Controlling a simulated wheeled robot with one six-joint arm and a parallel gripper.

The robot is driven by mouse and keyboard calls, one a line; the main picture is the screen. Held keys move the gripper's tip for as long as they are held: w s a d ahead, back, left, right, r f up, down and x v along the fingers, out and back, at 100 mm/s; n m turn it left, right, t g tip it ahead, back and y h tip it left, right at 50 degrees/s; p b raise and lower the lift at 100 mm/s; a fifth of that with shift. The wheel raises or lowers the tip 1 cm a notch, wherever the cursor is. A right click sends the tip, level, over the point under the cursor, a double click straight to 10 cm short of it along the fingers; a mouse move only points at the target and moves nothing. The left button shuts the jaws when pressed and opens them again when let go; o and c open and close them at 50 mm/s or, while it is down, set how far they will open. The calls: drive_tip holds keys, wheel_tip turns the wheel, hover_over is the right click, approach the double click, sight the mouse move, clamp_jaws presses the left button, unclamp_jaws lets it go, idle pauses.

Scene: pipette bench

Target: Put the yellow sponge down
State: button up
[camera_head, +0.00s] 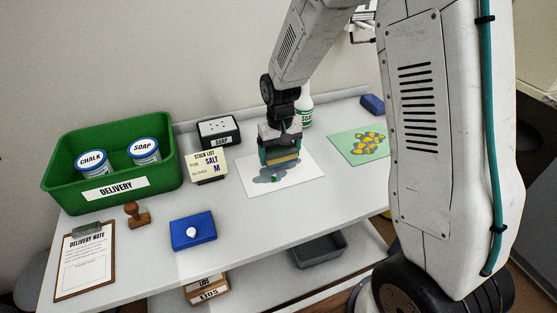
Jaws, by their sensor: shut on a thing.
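The yellow sponge (283,159) is between the fingers of my gripper (280,155), which points down over the white sheet (247,184) on the bench. The gripper is shut on the sponge. A grey spill-like patch (264,179) and a small green thing (275,178) lie on the sheet below it. The sponge looks to be a little above the sheet; the exact gap is hard to tell. The fingers hide part of the sponge.
A green DELIVERY crate (168,187) holding CHALK and SOAP tubs stands left. A stock card (206,165), black box (219,128), stamp (137,214), blue block (193,232) and clipboard (85,262) stand nearby. A white bottle (306,112) is behind the gripper; a green mat (345,146) lies right.

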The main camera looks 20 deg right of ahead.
sight(279, 169)
drive_tip(key=shift+w, duration=0.4)
wheel_tip(279, 169, down, 4)
drive_tip(key=shift+r, duration=0.15)
drive_tip(key=shift+s+f, duration=0.1)
drive_tip(key=shift+f, duration=0.3)
